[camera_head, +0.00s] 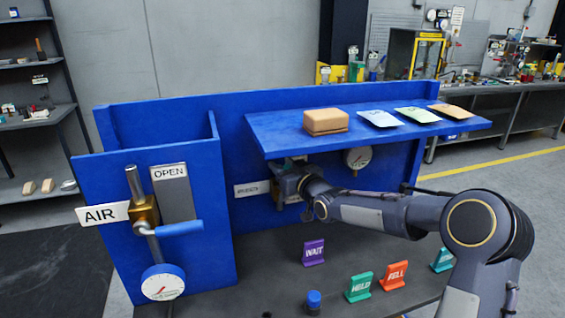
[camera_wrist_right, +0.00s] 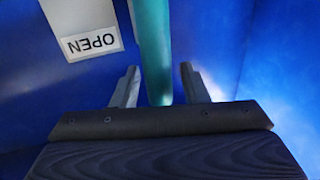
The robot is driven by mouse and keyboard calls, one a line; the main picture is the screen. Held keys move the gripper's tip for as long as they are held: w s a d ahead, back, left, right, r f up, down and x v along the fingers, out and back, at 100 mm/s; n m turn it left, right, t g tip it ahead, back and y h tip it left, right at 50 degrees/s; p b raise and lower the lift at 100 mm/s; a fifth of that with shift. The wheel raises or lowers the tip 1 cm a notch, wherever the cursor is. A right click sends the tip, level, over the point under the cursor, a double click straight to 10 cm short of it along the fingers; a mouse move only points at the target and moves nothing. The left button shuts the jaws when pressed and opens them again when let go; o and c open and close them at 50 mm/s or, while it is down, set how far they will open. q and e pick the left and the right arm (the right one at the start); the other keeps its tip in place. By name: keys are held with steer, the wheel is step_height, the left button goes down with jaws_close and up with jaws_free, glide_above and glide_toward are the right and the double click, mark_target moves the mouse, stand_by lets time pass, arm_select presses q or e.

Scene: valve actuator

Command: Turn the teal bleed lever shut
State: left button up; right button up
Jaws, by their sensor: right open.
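The teal bleed lever (camera_wrist_right: 152,50) shows in the right wrist view as a long bar coming down from the top edge between my two fingers. My right gripper (camera_wrist_right: 158,72) is open, with one finger on each side of the lever. A gap shows on both sides; the lever looks nearer the left finger. In the head view my right gripper (camera_head: 288,188) is under the blue shelf, and I cannot make out the teal lever there. My left gripper is not in view.
A blue shelf (camera_head: 270,134) overhangs my right gripper and carries a tan block (camera_head: 326,121) and several cards. A gauge (camera_head: 357,157) hangs behind. An upside-down OPEN label (camera_wrist_right: 92,44) is beside the lever. Coloured signs, including purple WAIT (camera_head: 314,252), stand on the dark table.

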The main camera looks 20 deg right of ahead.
steer(key=shift+w+a, duration=0.1)
steer(key=shift+w, duration=0.15)
jaws_close()
